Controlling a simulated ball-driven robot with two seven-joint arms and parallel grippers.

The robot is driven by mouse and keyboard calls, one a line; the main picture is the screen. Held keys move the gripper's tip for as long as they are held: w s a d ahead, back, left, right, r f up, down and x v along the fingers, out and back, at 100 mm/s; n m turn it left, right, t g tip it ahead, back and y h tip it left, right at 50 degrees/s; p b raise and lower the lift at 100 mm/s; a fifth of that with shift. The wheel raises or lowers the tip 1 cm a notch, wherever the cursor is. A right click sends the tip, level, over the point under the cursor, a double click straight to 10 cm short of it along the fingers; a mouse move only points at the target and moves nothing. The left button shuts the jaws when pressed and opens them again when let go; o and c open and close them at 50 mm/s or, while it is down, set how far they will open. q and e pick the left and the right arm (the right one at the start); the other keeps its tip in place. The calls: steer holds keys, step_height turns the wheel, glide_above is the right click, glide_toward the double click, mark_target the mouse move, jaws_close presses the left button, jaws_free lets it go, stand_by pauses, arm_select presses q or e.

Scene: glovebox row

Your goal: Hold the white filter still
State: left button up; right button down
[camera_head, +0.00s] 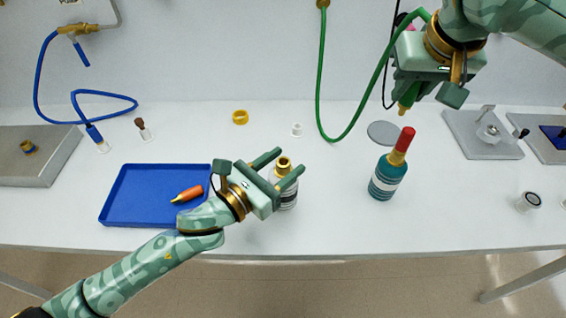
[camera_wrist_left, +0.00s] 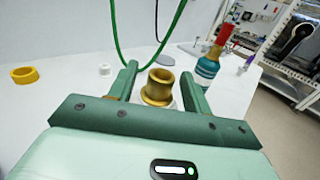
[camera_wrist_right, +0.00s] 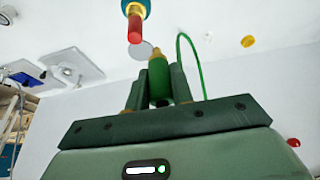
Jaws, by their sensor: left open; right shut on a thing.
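The white filter (camera_head: 287,195) stands upright near the table's front, with a brass collar (camera_wrist_left: 157,88) on top. My left gripper (camera_head: 291,160) is open, its fingers on either side of the collar; I cannot tell whether they touch it. The left fingers also show in the left wrist view (camera_wrist_left: 158,72). The gripper hides part of the filter's body. My right gripper (camera_wrist_right: 160,78) is shut on the green hose's green end fitting (camera_wrist_right: 157,82), whose brass tip points out past the fingers.
A teal bottle (camera_head: 386,180) with a red top stands right of the filter. A blue tray (camera_head: 125,212) holding an orange-handled tool lies left. The green hose (camera_head: 320,75) loops behind. A yellow ring (camera_head: 240,117), small white cylinder (camera_head: 297,129) and grey disc (camera_head: 383,133) lie behind.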

arm_select(q)
steer(key=shift+w+d, duration=0.2)
jaws_close()
stand_by(0.8)
stand_by(0.3)
arm_select(e)
steer(key=s+a+f, duration=0.1)
steer(key=a, duration=0.9)
steer(key=s+a+f+m, duration=0.1)
steer(key=a+f, duration=0.1)
steer(key=a, duration=0.8)
steer(key=shift+a, duration=0.3)
